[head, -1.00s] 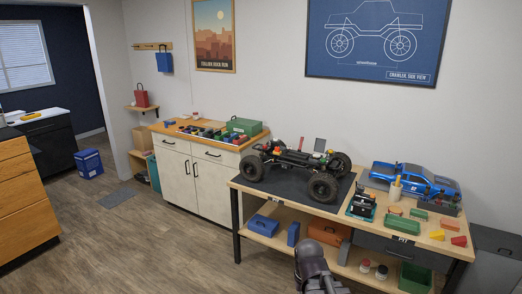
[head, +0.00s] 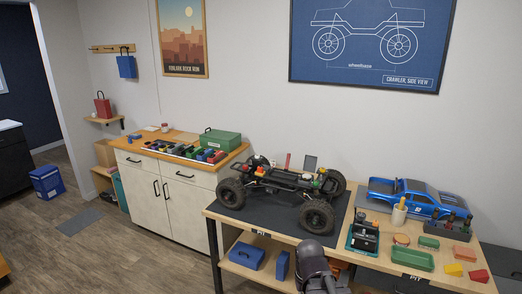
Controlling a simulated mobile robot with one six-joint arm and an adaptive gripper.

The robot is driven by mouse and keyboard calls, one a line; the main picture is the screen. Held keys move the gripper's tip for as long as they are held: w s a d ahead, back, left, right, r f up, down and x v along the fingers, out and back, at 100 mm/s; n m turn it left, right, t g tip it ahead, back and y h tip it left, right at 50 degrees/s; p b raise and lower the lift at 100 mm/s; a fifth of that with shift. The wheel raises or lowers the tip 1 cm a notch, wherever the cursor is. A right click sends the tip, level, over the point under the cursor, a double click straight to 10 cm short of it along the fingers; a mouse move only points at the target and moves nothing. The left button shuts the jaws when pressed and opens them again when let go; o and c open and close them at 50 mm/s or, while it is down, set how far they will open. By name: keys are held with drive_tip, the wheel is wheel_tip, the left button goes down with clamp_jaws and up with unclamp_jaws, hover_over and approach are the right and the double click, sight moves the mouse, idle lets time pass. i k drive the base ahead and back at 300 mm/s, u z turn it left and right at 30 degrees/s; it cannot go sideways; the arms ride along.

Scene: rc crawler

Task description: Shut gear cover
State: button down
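The crawler chassis (head: 285,192) stands on a dark mat on the workbench, with its large black tyres showing and its body shell off. A small grey panel (head: 310,163) stands upright at the far side of the chassis; it may be the raised gear cover, but it is too small to be sure. A thin red upright piece (head: 288,160) is to its left. My gripper (head: 322,284) is at the bottom edge, in front of the bench and well apart from the chassis. Its fingers are partly cut off, so its opening is unclear.
The blue truck body (head: 415,196) lies at the bench's back right. The dark mat (head: 260,212) has bare room in front of the chassis.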

sight(310, 161)
drive_tip(key=z, duration=0.15)
drive_tip(key=i, duration=1.2)
drive_tip(key=z, duration=0.2)
